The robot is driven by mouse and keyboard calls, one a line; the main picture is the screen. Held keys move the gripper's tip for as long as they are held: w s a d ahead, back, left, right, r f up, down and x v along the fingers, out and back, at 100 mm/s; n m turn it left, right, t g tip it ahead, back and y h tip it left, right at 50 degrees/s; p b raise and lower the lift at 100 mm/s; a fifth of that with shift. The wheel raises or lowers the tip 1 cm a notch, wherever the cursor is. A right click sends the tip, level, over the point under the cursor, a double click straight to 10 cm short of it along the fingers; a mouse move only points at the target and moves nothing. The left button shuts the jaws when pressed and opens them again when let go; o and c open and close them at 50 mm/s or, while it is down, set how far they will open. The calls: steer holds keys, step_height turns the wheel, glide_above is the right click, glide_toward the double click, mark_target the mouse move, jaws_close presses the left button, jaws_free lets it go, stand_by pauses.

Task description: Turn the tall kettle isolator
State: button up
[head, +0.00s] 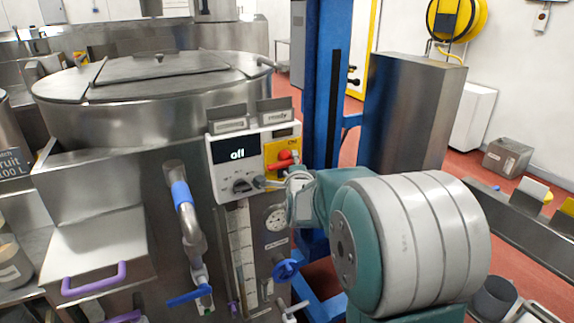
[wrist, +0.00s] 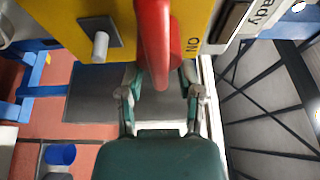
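The tall kettle's isolator is a red handle (head: 285,160) on a yellow plate (head: 270,153), on the white control panel at the kettle's front. In the wrist view the red handle (wrist: 154,45) crosses the top middle, with "ON" printed on the yellow plate (wrist: 55,28) to its right. My gripper (head: 268,183) is at the panel just below the handle in the head view. In the wrist view my gripper (wrist: 160,85) has its fingers apart, one on each side of the handle. Gaps show beside the handle; I cannot tell whether either finger touches it.
The panel display (head: 236,152) reads "off", with a dark knob (head: 243,185) below it. A grey peg (wrist: 101,44) sticks out of the yellow plate. A blue-handled pipe (head: 183,210), a gauge (head: 276,217) and a blue valve wheel (head: 286,269) are close by. A blue column (head: 327,80) stands behind.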

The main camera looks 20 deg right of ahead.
mark_target(292, 162)
steer(key=n+t, duration=0.1)
steer(key=n, duration=0.3)
steer(key=shift+f+n+t, duration=0.1)
steer(key=shift+n+t, duration=0.2)
steer(key=shift+t, duration=0.1)
steer(key=shift+c, duration=0.2)
steer(key=n+t, duration=0.1)
steer(key=n, duration=0.2)
steer(key=n+t+y, duration=0.1)
steer(key=n, duration=0.2)
steer(key=shift+a+y, duration=0.15)
steer(key=shift+y, duration=0.15)
steer(key=n+y, duration=0.1)
steer(key=n, duration=0.2)
steer(key=n+t+y, duration=0.1)
steer(key=n, duration=0.3)
steer(key=shift+a+t+y, duration=0.15)
steer(key=shift+t+y, duration=0.15)
steer(key=shift+y, duration=0.1)
steer(key=n+y, duration=0.1)
steer(key=n, duration=0.2)
steer(key=n+y, duration=0.2)
steer(key=n, duration=0.1)
steer(key=shift+a+r+n+y, duration=0.2)
steer(key=shift+n+y, duration=0.1)
steer(key=shift+n, duration=0.1)
steer(key=o, duration=1.2)
steer(key=shift+o, duration=0.2)
steer(key=shift+a+r, duration=0.1)
steer(key=shift+r, duration=0.15)
